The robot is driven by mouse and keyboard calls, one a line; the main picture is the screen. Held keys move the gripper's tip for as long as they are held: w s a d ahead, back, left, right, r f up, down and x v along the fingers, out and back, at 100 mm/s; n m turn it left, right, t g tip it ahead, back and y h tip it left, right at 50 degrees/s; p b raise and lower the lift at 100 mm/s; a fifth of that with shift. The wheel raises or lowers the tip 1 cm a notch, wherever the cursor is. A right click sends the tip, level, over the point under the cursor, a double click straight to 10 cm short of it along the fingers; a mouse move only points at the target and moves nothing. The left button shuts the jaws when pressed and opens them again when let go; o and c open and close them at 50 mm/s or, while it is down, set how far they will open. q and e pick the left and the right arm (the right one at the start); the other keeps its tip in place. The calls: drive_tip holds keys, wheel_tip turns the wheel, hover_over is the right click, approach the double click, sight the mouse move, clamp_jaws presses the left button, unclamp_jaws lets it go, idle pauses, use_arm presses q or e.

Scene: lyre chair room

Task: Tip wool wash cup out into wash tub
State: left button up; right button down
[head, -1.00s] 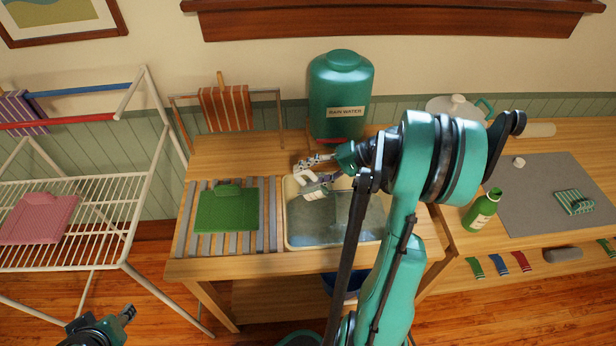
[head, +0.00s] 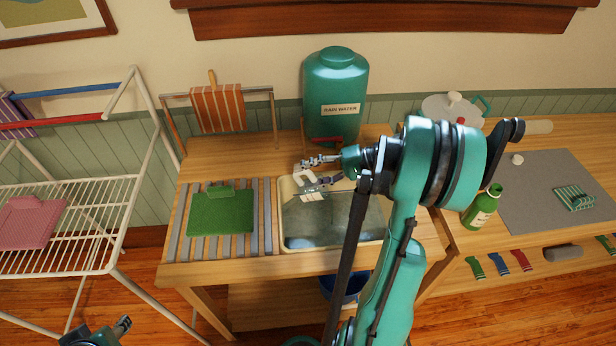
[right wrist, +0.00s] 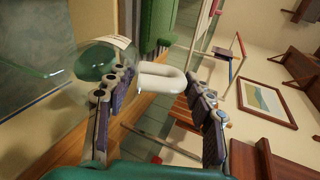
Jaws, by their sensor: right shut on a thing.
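My right gripper (head: 322,173) is shut on the handle of the wool wash cup (head: 313,191), over the back part of the wash tub (head: 283,222). The tub is cream-rimmed and holds greyish water. In the right wrist view the cup (right wrist: 118,48) is clear with a white label, and its white loop handle lies between my fingers (right wrist: 160,100). Green shows inside the cup, which looks tilted. A pale green translucent streak (right wrist: 28,72) extends from it over the tub; I cannot tell if it is liquid. My left gripper (head: 122,326) is low at the left, away from the tub.
A green rain water tank (head: 335,95) stands behind the tub. A green cloth (head: 220,214) lies on the slatted board to the left. A white drying rack (head: 120,220) stands farther left. A green bottle (head: 481,212) and grey mat (head: 535,190) are on the right counter.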

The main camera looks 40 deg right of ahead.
drive_tip(key=shift+s+d+f+t+y+b, duration=0.2)
drive_tip(key=shift+d+t+y+b, duration=0.1)
drive_tip(key=shift+b, duration=0.6)
drive_tip(key=shift+s+d+y, duration=0.2)
drive_tip(key=shift+y, duration=0.1)
drive_tip(key=shift+r, duration=0.1)
drive_tip(key=shift+s+d+f+t+y, duration=0.3)
drive_tip(key=shift+s+d+t+y, duration=0.2)
drive_tip(key=shift+t+y, duration=0.2)
drive_tip(key=shift+s+d+r+t+y, duration=0.1)
drive_tip(key=shift+s+d+t+y, duration=0.3)
drive_tip(key=shift+d+t+y, duration=0.15)
